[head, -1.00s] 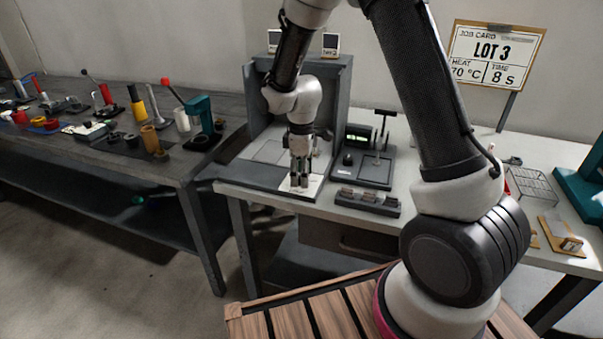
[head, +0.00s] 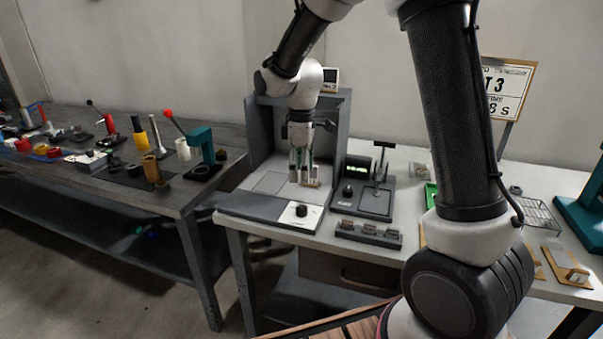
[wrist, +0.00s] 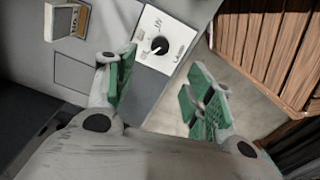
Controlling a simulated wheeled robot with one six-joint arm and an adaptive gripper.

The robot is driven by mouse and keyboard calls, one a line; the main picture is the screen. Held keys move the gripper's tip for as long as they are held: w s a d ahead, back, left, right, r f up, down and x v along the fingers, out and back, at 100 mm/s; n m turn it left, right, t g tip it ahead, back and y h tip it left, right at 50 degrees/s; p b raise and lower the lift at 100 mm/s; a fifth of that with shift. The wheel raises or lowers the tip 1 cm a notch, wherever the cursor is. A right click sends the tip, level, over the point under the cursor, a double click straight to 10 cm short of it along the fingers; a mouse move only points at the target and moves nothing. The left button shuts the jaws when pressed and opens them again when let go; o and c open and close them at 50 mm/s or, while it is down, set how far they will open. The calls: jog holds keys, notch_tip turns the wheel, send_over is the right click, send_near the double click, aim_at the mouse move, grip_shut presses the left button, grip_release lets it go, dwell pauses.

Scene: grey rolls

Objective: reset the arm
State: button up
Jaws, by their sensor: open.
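My gripper (head: 303,178) hangs from my bent arm, fingers down, in front of the grey open-fronted booth (head: 345,125) on the light bench. In the wrist view its two green-padded fingers (wrist: 162,88) are spread apart with nothing between them. A white dial plate (head: 290,217) with a black knob (head: 302,211) lies at the booth's front edge, nearer than the gripper and apart from it. The knob also shows in the wrist view (wrist: 160,45), beyond the fingers. A small tan-edged block (wrist: 67,20) stands on the booth's floor.
A dark device with a green display (head: 357,168) and a low rack (head: 368,232) stand right of the booth. A job card (head: 508,88) is partly hidden by my arm. The dark bench at left holds several tools, including a teal press (head: 207,143). Air above the booth front looks clear.

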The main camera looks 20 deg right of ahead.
jog(key=s+d+r+m+t, duration=0.1)
jog(key=s+d+r+m, duration=0.3)
jog(key=s, duration=0.4)
jog(key=s+d+r+m+t, duration=0.2)
jog(key=s+d+r+m, duration=0.2)
jog(key=s, duration=0.5)
jog(key=s+d+r+m+t, duration=0.1)
jog(key=s+d+r+m, duration=0.3)
jog(key=s, duration=0.5)
notch_tip(320, 180, up, 2)
jog(key=d, duration=0.2)
jog(key=shift+s+d+r+m, duration=0.15)
jog(key=shift+s+d+m, duration=0.1)
jog(key=shift+d+m, duration=0.15)
